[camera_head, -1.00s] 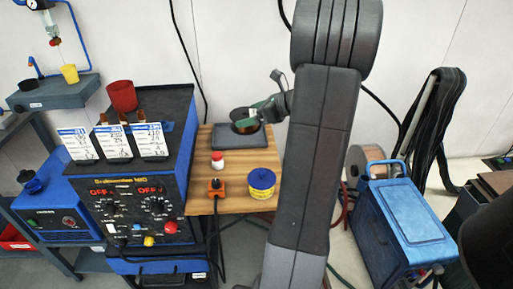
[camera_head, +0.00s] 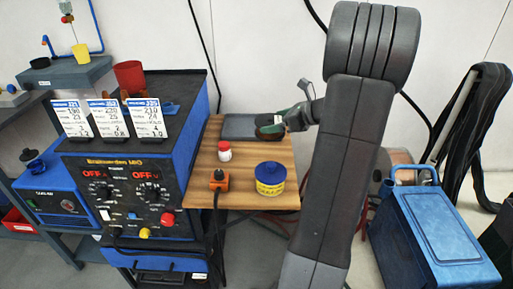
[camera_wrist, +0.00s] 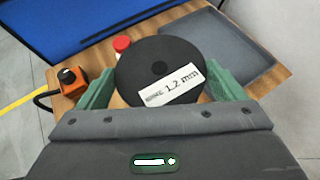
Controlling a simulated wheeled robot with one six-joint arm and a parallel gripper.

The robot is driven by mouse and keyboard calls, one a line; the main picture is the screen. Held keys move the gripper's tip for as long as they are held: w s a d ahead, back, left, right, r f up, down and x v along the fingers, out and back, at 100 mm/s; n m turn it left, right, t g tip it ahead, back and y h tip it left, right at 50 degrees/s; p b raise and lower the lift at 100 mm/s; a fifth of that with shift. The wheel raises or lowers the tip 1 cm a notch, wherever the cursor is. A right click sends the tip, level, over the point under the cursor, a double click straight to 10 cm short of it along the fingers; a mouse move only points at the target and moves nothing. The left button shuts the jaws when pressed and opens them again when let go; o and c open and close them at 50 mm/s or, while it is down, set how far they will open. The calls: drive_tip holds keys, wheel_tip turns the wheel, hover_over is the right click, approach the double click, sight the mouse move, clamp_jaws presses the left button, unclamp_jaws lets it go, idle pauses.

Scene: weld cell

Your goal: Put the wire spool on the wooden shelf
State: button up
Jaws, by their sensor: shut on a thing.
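The wire spool (camera_wrist: 160,62) is a black disc with a white label reading 1.2 mm. In the wrist view it sits between the two green fingers of my gripper (camera_wrist: 162,95), which is shut on it. In the head view the spool (camera_head: 269,132) shows dark and partly hidden by my gripper (camera_head: 285,124), at the right end of the grey tray. The wooden shelf (camera_head: 234,192) lies below the spool. I cannot tell whether the spool touches the shelf.
On the shelf stand the grey tray (camera_head: 236,126), a white bottle with a red cap (camera_head: 224,152), an orange switch box (camera_head: 219,181) and a blue-and-yellow tin (camera_head: 270,180). A blue welder (camera_head: 130,170) borders the left. Bare wood shows between them.

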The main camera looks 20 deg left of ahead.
drive_tip(key=shift+f+b, duration=0.55)
drive_tip(key=shift+f, duration=4.2)
drive_tip(key=shift+f, duration=0.2)
drive_tip(key=o, duration=1.7)
drive_tip(key=shift+o, duration=0.2)
drive_tip(key=shift+r, duration=0.1)
drive_tip(key=shift+r, duration=0.2)
drive_tip(key=v, duration=1.2)
drive_tip(key=shift+p, duration=0.4)
drive_tip(key=shift+f, duration=0.15)
